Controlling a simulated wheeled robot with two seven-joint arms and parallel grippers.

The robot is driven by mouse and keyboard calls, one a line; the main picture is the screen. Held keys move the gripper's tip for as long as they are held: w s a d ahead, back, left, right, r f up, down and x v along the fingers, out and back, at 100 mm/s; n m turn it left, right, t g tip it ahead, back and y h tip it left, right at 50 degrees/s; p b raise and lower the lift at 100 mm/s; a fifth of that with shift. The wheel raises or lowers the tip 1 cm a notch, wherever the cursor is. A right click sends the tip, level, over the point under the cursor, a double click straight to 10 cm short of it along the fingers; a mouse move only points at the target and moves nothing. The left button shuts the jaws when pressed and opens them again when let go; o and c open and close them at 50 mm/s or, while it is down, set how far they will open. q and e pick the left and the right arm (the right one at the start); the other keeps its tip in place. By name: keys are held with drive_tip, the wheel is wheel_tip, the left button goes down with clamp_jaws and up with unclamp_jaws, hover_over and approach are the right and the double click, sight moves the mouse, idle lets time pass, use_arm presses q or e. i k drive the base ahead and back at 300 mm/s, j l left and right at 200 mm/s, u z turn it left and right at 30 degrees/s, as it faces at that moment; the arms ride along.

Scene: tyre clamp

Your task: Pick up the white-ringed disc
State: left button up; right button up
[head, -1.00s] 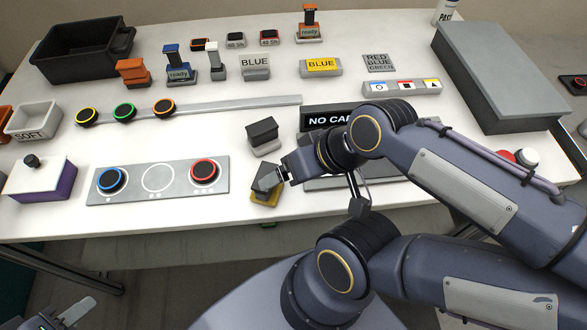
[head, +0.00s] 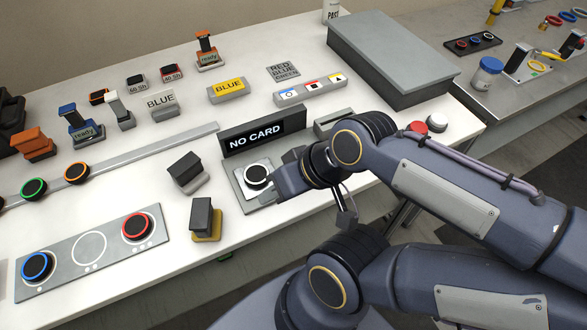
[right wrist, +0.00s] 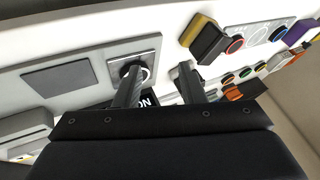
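The white-ringed disc (head: 256,176), black with a white ring, sits on a grey plate (head: 243,193) in front of the "NO CARD" display. My right gripper (head: 279,181) is just right of the disc in the head view. In the right wrist view its two fingers (right wrist: 159,75) stand apart with nothing held between them. The disc (right wrist: 124,70) lies beyond the left finger's tip there, partly hidden by that finger. I cannot tell whether the finger touches it. My left gripper is not in view.
The "NO CARD" display (head: 264,132) stands just behind the disc. Dark blocks on a grey base (head: 186,169) and a yellow base (head: 203,219) stand to its left. A grey panel (head: 92,252) holds blue-ringed and red-ringed discs.

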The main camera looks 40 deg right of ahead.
sight(254, 175)
drive_tip(key=l+z, duration=0.1)
drive_tip(key=z, duration=0.9)
drive_tip(key=i+l, duration=0.1)
drive_tip(key=l, duration=0.25)
drive_tip(key=l+u, duration=0.8)
drive_tip(key=u, duration=1.35)
